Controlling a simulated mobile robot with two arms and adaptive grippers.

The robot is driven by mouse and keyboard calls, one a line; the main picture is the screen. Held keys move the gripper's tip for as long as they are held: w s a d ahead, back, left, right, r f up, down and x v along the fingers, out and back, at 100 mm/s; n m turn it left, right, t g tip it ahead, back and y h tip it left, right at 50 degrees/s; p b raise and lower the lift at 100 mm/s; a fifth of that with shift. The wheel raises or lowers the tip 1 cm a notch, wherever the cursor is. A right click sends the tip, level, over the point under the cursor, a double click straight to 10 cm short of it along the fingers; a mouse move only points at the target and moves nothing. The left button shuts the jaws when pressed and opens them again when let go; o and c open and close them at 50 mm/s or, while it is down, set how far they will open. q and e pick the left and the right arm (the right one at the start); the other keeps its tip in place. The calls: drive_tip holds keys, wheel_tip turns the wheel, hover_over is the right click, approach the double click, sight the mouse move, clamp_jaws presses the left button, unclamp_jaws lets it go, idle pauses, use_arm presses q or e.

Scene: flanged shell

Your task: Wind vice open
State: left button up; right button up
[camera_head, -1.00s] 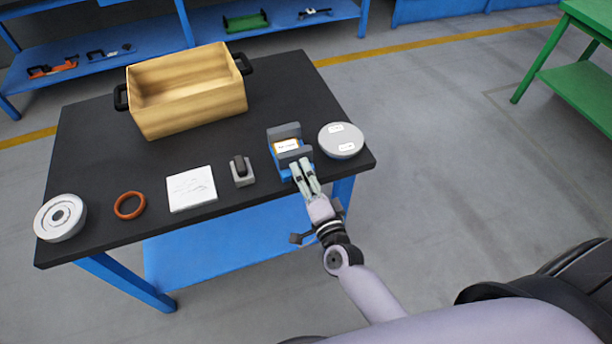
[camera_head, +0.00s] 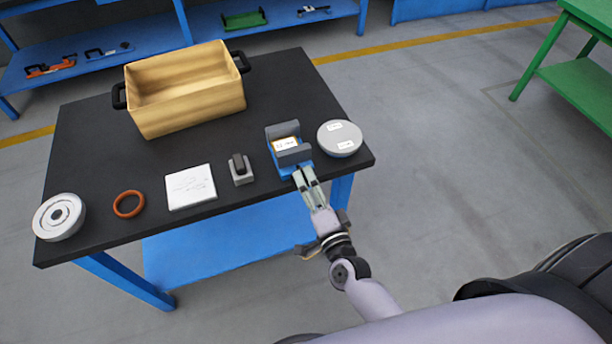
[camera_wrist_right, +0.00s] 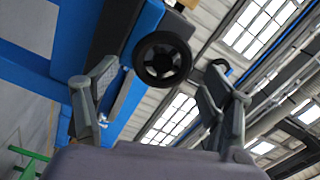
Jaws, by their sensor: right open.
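The vice (camera_head: 280,164) is blue with grey jaws and stands near the right front edge of the dark table. Its jaws are apart, and a white-labelled piece (camera_head: 285,143) shows between them. My right gripper (camera_head: 304,176) is in front of the vice, at the table's front edge. In the right wrist view its two fingers (camera_wrist_right: 160,82) are spread apart, with the vice's round black handwheel (camera_wrist_right: 162,59) showing between and beyond them. I cannot tell whether the fingers touch the wheel. The handwheel is hidden in the head view. My left gripper is not in view.
A grey round lid (camera_head: 340,137) stands close right of the vice. To the left are a small grey block (camera_head: 241,171), a white sheet (camera_head: 190,187), an orange ring (camera_head: 129,204) and a flanged disc (camera_head: 59,217). A wooden crate (camera_head: 187,108) stands behind.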

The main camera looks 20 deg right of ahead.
drive_tip(key=s, duration=0.4)
drive_tip(key=shift+s+d, duration=0.1)
drive_tip(key=shift+s, duration=0.2)
